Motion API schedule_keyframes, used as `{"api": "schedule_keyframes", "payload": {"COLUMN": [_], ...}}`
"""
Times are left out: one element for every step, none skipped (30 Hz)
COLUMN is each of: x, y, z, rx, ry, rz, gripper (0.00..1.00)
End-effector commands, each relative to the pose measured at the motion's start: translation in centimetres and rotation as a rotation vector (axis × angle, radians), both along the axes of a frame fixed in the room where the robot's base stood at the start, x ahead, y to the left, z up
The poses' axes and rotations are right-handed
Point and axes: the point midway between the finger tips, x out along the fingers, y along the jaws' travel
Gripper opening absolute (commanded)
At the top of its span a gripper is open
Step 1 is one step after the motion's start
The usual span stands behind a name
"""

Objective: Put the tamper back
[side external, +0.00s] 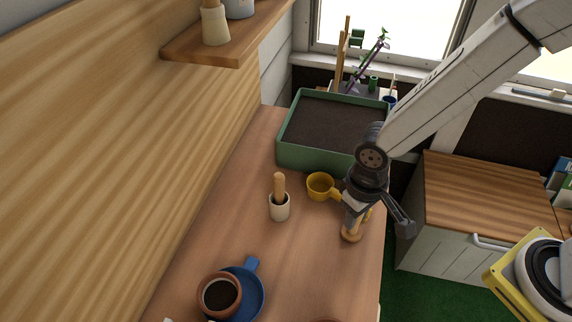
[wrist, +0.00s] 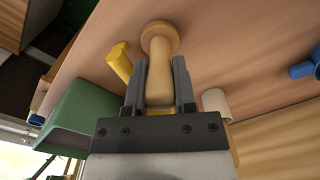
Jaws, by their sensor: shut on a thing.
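The light wooden tamper (wrist: 160,38) has a round disc foot and a plain handle. In the wrist view my gripper (wrist: 160,66) has one dark finger on each side of the handle, shut on it, with the disc beyond the fingertips. In the side external view my gripper (side external: 357,212) points down near the right edge of the worktop, and the tamper's foot (side external: 351,234) shows below it. I cannot tell whether the foot touches the wood. The tamper's upper handle is hidden by the gripper there.
A yellow cup (side external: 319,186) stands close left of my gripper, its handle towards it. A cream pot (side external: 279,209) holds a wooden stick. A green soil tray (side external: 306,158) is behind. A terracotta cup (side external: 219,294) sits on a blue saucer (side external: 257,290) in front. Mid-worktop is clear.

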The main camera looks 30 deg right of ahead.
Motion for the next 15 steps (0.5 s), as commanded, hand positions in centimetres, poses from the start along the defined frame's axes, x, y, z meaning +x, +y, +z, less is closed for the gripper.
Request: {"api": "schedule_keyframes", "payload": {"x": [0.01,0.01,0.00,0.00,0.00,0.01,0.01,0.01,0.01,0.01,0.01,0.01,0.01,0.01,0.01], "y": [0.00,0.00,0.00,0.00,0.00,0.00,0.00,0.00,0.00,0.00,0.00,0.00,0.00,0.01,0.01], "z": [0.02,0.00,-0.07,-0.13,-0.20,-0.29,-0.28,-0.27,-0.26,-0.26,-0.26,-0.25,-0.25,-0.25,-0.25], "rx": [0.000,0.000,0.000,0.000,0.000,0.000,0.000,0.000,0.000,0.000,0.000,0.000,0.000,0.000,0.000], "ry": [0.000,0.000,0.000,0.000,0.000,0.000,0.000,0.000,0.000,0.000,0.000,0.000,0.000,0.000,0.000], "rz": [0.000,0.000,0.000,0.000,0.000,0.000,0.000,0.000,0.000,0.000,0.000,0.000,0.000,0.000,0.000], "gripper": [0.00,0.00,0.00,0.00,0.00,0.00,0.39,0.49,0.62,0.68,0.68,0.68,0.68,0.68,0.68]}}
